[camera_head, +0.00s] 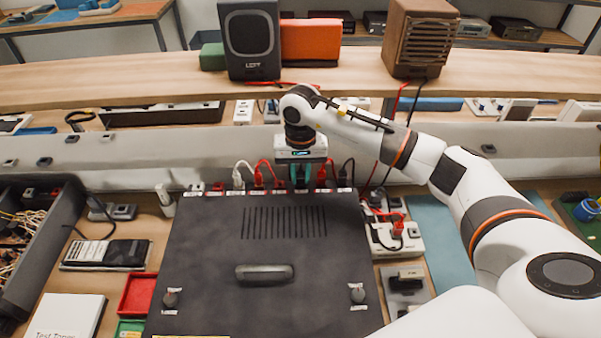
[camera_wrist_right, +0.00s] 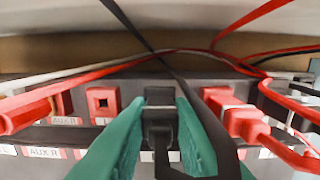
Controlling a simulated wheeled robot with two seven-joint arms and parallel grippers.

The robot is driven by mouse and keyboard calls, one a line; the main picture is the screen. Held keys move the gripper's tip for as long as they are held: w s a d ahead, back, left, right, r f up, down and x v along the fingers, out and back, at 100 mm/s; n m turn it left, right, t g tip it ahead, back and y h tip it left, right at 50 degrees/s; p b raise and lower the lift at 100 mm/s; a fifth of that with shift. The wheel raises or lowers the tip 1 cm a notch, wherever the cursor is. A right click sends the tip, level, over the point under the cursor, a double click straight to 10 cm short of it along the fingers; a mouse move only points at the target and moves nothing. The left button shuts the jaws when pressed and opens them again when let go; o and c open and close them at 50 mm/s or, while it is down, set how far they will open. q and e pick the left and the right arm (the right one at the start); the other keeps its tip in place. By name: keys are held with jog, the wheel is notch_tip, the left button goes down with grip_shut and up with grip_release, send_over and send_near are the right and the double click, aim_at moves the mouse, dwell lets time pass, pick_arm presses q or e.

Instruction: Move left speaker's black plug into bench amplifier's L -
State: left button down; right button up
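The bench amplifier (camera_head: 200,255) is the large dark box, with a row of sockets and plugs along its far edge. My right gripper (camera_head: 301,180) reaches down at that row. In the right wrist view its teal fingers (camera_wrist_right: 160,125) are on both sides of a black plug (camera_wrist_right: 160,132) and appear to touch it. The plug is lined up with a black socket (camera_wrist_right: 160,96); I cannot tell how deep it sits. The nearest socket labels are hidden by the fingers. The left speaker (camera_head: 250,45), marked LEFT, stands on the shelf. My left gripper is not in view.
A red plug (camera_wrist_right: 240,116) sits just right of the gripper, and an empty red socket (camera_wrist_right: 103,103) is to its left. Red and black cables cross behind. A wooden speaker (camera_head: 420,38) stands on the shelf (camera_head: 120,82). A power strip (camera_head: 400,238) lies right of the amplifier.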

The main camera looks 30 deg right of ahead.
jog(key=o, duration=0.5)
jog(key=shift+c, duration=0.2)
notch_tip(320, 180, up, 17)
jog(key=shift+p, duration=0.35)
dwell(0.5)
